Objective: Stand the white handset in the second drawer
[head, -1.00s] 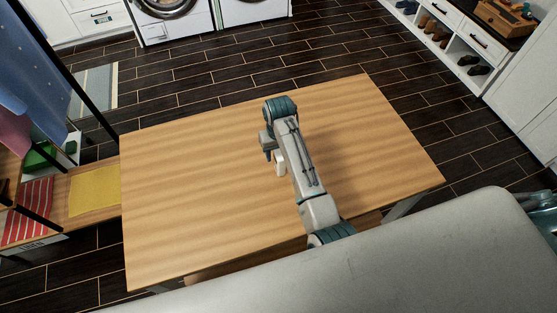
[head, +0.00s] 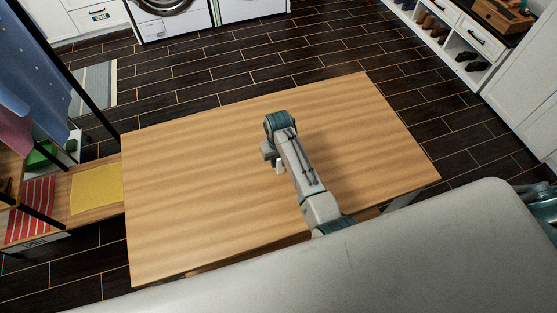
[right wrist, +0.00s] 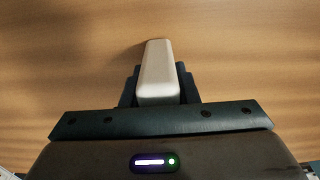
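The white handset (right wrist: 158,70) is a pale, tapered block between the dark fingers of my right gripper (right wrist: 158,88), which is shut on it in the right wrist view. The head view shows my right gripper (head: 271,160) over the middle of the wooden table, with a small pale part of the handset (head: 279,168) showing below it. I cannot tell whether the handset touches the table. A white drawer front (head: 484,38) with a dark handle shows in the cabinet at the upper right; which drawer is the second is unclear. My left gripper is not in view.
The wooden table (head: 190,200) is otherwise bare. A low bench with a yellow cloth (head: 96,188) and a red striped cloth (head: 31,208) stands at left. White machines (head: 172,20) line the back. Dark tiled floor (head: 240,80) is open between table and cabinets.

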